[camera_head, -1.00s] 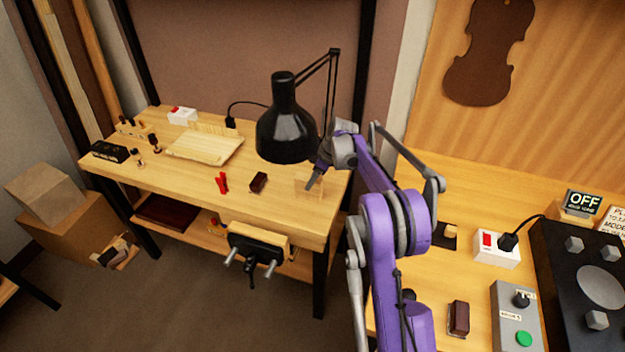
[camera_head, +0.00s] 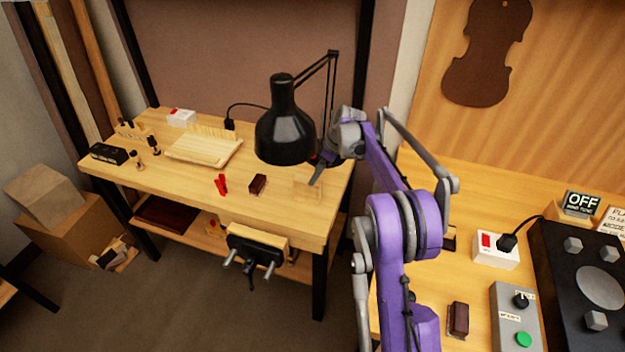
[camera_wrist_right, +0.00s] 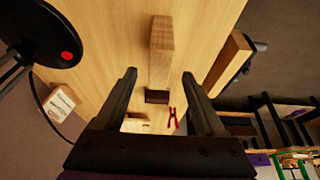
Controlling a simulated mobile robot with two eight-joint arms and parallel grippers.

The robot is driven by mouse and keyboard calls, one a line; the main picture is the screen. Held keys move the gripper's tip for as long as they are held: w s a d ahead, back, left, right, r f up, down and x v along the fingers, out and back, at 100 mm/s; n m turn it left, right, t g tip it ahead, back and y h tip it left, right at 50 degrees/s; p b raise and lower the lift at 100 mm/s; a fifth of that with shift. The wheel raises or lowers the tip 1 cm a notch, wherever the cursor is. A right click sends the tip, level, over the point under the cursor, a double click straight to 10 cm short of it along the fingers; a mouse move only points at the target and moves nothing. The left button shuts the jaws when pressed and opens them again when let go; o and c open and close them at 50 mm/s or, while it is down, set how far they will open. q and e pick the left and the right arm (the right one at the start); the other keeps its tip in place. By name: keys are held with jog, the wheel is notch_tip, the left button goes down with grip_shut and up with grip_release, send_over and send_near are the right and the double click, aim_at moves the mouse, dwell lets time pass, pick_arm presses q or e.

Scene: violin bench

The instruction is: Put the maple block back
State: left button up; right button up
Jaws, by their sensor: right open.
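A pale wooden block (camera_head: 304,190), which looks like the maple block, sits near the right end of the far workbench (camera_head: 205,196). In the right wrist view the pale block (camera_wrist_right: 161,50) lies lengthwise between and ahead of my fingertips. My right gripper (camera_head: 316,178) hangs over the bench close to this block; it is open and empty in the right wrist view (camera_wrist_right: 159,76). Whether the fingers are level with the block or above it, I cannot tell. My left gripper is not in view.
A dark brown block (camera_head: 258,184) and a red clamp-like item (camera_head: 221,184) lie left of the pale block. A black lamp (camera_head: 284,130) hangs close to my right gripper. A vise (camera_head: 256,250) is on the bench front. The right bench holds another brown block (camera_head: 459,318).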

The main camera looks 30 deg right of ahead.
jog(key=v, duration=0.7)
dwell(0.4)
